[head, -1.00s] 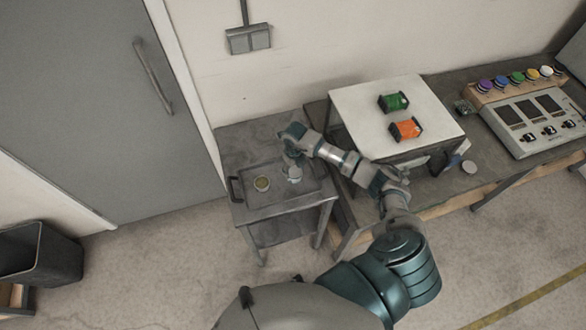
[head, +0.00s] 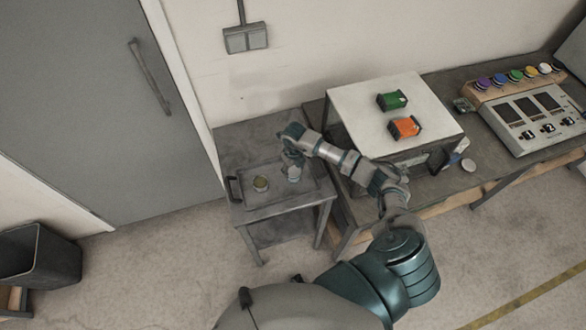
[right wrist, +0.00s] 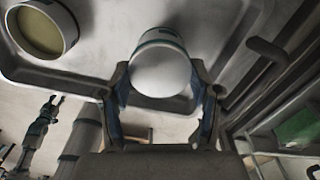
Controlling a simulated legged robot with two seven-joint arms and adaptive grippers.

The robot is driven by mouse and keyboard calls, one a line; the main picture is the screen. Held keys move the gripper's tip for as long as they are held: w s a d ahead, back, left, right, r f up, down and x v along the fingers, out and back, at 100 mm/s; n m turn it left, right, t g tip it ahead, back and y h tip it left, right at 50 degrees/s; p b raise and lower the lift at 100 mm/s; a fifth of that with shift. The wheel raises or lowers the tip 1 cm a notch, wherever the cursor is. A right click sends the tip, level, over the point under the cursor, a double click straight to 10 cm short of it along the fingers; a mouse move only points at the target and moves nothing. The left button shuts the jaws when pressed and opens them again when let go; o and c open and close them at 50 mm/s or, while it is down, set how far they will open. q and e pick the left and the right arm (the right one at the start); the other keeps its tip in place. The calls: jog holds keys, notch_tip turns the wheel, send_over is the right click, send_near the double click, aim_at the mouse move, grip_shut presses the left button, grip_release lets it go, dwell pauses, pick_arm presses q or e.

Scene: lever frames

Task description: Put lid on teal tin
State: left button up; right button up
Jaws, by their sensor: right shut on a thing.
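My right gripper (right wrist: 160,105) is shut on a round white lid (right wrist: 160,75) at the top of a white tin with a teal band (right wrist: 158,42). The lid faces the wrist camera, with the tin beyond it; whether it is fully seated cannot be told. In the head view my right gripper (head: 293,174) is over the right part of a grey tray (head: 270,211) and largely hides the tin.
An open tin with a yellowish inside (head: 261,184) stands on the tray to the left; it also shows in the wrist view (right wrist: 42,27). A tray handle (head: 233,189) is at the left. A white raised stand (head: 360,105) is to the right. A round pale disc (head: 468,166) lies farther right.

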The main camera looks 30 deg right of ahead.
jog(key=shift+d+f, duration=0.1)
dwell(0.3)
jog(key=o, duration=1.1)
jog(key=shift+r+p, duration=2.45)
jog(key=shift+r, duration=1.05)
